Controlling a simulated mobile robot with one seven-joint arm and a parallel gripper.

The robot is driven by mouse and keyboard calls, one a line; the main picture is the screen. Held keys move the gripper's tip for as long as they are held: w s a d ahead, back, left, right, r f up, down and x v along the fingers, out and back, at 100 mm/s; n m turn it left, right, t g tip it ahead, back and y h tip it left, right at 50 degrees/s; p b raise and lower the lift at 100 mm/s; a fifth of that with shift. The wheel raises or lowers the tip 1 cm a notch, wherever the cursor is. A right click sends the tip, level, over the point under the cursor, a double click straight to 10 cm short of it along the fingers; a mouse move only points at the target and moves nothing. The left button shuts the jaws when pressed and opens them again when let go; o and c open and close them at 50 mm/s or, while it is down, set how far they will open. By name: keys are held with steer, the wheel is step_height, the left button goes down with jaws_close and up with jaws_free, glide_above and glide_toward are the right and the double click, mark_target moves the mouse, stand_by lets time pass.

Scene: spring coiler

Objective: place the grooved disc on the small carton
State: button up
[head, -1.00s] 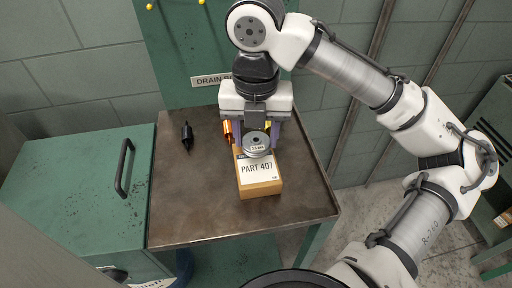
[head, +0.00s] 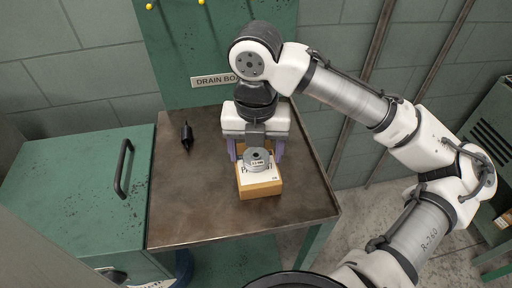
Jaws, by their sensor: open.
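The grooved disc (head: 257,163) is grey metal with a dark centre hole and a small white label on its rim. It lies on top of the small carton (head: 262,190), over part of its white label. The carton is tan and stands on the brown metal tabletop. My gripper (head: 256,154) is above the carton, with its purple fingers on either side of the disc. The fingers are open. The gripper and disc hide the carton's far part.
A black pointed tool (head: 187,137) lies on the table (head: 195,205) to the left. A green cabinet (head: 75,190) with a black handle adjoins the table's left side. A green panel (head: 180,60) rises behind. The table's front left is clear.

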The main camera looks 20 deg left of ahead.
mark_target(256, 155)
steer(key=shift+r, duration=0.1)
step_height(256, 155, up, 12)
steer(key=shift+p, duration=0.4)
